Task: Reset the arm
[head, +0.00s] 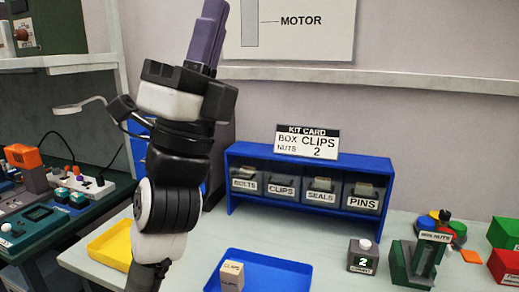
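My gripper (208,30) is raised at the upper middle left of the head view, pointing up, with its tips near the top edge. Its purple fingers look close together, with no gap and nothing seen between them. It is in the air in front of the wall, well above the table and touching nothing that I can see. My arm rises from the bottom edge and hides part of the table behind it.
A blue rack (309,162) with labelled bins and a kit card (307,141) stands at the back. A blue tray (290,264) holds a small box labelled CLIPS (232,277). A yellow tray (108,247), a counter (363,258) and a green fixture (412,268) stand nearby.

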